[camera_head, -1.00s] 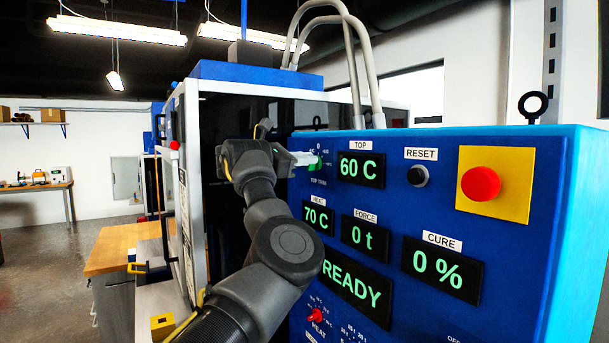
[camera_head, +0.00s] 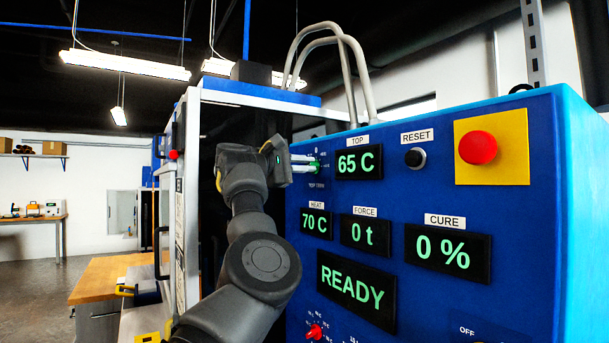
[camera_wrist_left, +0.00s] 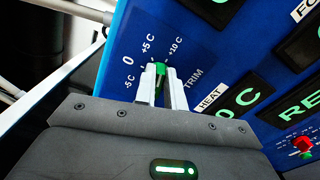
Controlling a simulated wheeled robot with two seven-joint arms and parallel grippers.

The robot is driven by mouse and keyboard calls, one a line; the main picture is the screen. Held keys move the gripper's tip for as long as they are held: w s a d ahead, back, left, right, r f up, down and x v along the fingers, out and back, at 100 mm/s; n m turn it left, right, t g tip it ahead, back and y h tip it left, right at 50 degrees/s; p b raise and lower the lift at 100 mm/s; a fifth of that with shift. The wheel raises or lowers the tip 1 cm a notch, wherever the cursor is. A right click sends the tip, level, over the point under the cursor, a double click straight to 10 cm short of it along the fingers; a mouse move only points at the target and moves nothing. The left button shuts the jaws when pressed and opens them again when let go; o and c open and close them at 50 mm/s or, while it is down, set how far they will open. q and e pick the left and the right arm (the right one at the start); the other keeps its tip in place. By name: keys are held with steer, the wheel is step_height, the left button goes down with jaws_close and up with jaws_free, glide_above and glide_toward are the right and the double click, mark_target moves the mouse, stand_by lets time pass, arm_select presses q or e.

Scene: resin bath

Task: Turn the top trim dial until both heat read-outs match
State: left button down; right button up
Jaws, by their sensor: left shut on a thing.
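The green top trim dial (camera_head: 317,166) is on the upper left of the blue panel, left of the TOP read-out (camera_head: 359,163), which shows 65 C. The HEAT read-out (camera_head: 316,223) below shows 70 C. My left gripper (camera_head: 306,164) is shut on the dial, its two pale fingers reaching in from the left. In the left wrist view the green dial (camera_wrist_left: 161,70) sits between the fingertips, below the +5 C and +10 C marks. Its exact pointer setting is hard to tell. My right gripper is not in view.
A red button (camera_head: 478,148) on a yellow plate and a RESET button (camera_head: 415,158) are to the right. FORCE shows 0 t, CURE shows 0 %, and the status display (camera_head: 356,289) shows READY. A red HEAT dial (camera_head: 315,331) is low on the panel.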

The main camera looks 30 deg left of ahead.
arm_select(q)
steer(key=m+b, duration=0.1)
steer(key=m, duration=0.2)
steer(key=shift+f+b, duration=0.35)
steer(key=shift+b, duration=0.05)
stand_by(0.4)
steer(key=c, duration=1.5)
jaws_free()
steer(key=shift+r, duration=0.1)
